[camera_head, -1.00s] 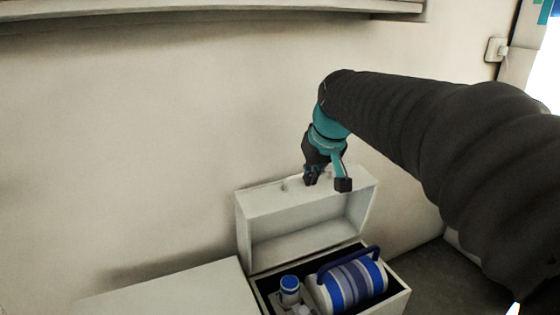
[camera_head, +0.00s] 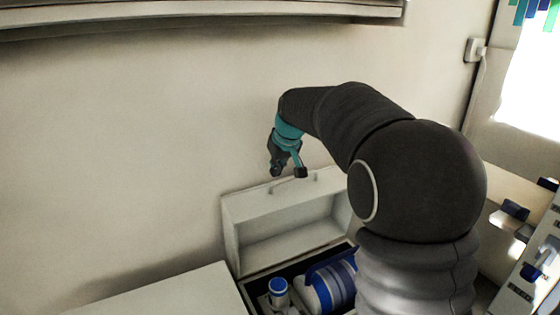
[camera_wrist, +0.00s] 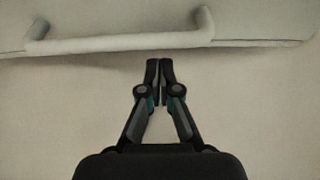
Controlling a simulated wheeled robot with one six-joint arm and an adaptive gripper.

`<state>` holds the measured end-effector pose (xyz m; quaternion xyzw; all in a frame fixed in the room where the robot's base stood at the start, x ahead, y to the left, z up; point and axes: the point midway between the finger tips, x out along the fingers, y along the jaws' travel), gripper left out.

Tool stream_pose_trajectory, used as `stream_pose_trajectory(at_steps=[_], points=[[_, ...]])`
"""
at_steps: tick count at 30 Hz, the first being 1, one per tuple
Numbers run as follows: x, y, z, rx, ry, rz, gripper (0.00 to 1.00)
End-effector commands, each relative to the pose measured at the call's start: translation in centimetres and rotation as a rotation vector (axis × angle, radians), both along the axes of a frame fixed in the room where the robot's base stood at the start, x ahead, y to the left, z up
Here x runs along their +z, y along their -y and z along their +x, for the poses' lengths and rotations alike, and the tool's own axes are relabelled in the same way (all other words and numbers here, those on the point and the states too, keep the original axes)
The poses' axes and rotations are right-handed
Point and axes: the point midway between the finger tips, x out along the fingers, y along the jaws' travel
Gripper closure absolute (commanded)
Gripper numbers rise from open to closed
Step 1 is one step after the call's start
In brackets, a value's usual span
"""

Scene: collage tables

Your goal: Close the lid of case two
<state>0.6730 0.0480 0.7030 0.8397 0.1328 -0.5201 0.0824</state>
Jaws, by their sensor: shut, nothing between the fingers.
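A white case (camera_head: 290,222) stands with its lid raised, leaning back toward the wall. Its open body holds a blue-and-white striped round item with a handle (camera_head: 331,285) and a small blue-topped container (camera_head: 279,291). My arm hides the right part of the case. No number shows on it. My gripper (camera_head: 287,173) is above the lid's upper edge, toward the wall. In the wrist view my gripper (camera_wrist: 160,62) has its fingertips together, empty. They are just short of the lid's edge and its pale handle (camera_wrist: 120,43), with a small gap apparent.
A pale flat surface (camera_head: 165,294) lies left of the case. A shelf (camera_head: 200,15) runs along the wall above. At the right is a white panel with blue parts (camera_head: 516,209). The wall between shelf and lid is clear.

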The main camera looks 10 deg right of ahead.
Motion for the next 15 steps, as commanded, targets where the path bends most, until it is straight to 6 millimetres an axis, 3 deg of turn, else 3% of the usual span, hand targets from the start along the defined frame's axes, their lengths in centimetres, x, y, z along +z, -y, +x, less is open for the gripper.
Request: stream_pose_trajectory(at_steps=[6,15], points=[[-2.0,-0.4,0.9,0.001,-0.001,0.0,1.0],[-2.3,-0.4,1.1,0.0,0.0,0.0,1.0]])
